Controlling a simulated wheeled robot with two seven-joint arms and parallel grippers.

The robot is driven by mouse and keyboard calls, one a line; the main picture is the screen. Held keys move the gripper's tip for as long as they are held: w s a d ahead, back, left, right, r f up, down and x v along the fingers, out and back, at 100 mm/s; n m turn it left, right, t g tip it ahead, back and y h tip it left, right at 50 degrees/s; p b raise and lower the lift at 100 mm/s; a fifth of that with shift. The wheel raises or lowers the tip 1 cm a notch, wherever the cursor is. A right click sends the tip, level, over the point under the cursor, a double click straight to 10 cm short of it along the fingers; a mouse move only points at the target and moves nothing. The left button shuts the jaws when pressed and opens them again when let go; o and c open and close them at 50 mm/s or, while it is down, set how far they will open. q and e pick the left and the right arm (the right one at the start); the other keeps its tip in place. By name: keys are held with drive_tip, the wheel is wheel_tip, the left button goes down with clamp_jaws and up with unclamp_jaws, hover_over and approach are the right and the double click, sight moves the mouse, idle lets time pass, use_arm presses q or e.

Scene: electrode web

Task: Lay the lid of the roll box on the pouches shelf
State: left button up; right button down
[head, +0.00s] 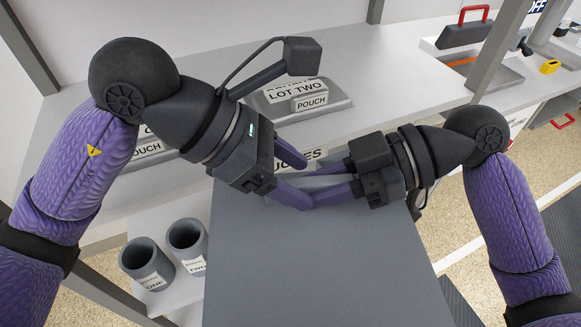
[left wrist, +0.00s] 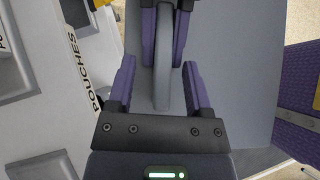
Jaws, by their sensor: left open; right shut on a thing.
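The lid (head: 310,265) is a large flat grey panel that fills the lower middle of the head view, beside the front edge of the pouches shelf (head: 390,70). A grey bar handle (left wrist: 161,88) on it shows in the left wrist view. My right gripper (head: 335,181) is shut on the handle. My left gripper (head: 306,183) is open, with its fingers on either side of the handle and gaps showing in the left wrist view (left wrist: 160,90). The shelf's "POUCHES" label (head: 312,155) is partly hidden by the fingers.
A grey tray (head: 335,108) with labels "LOT TWO" and "POUCH" stands on the shelf, and another pouch label (head: 147,149) is at left. Two grey cups (head: 140,257) (head: 186,240) stand below. The shelf right of the tray is bare.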

use_arm(q)
clamp_jaws()
unclamp_jaws()
idle(0.4)
drive_tip(key=v, duration=1.2)
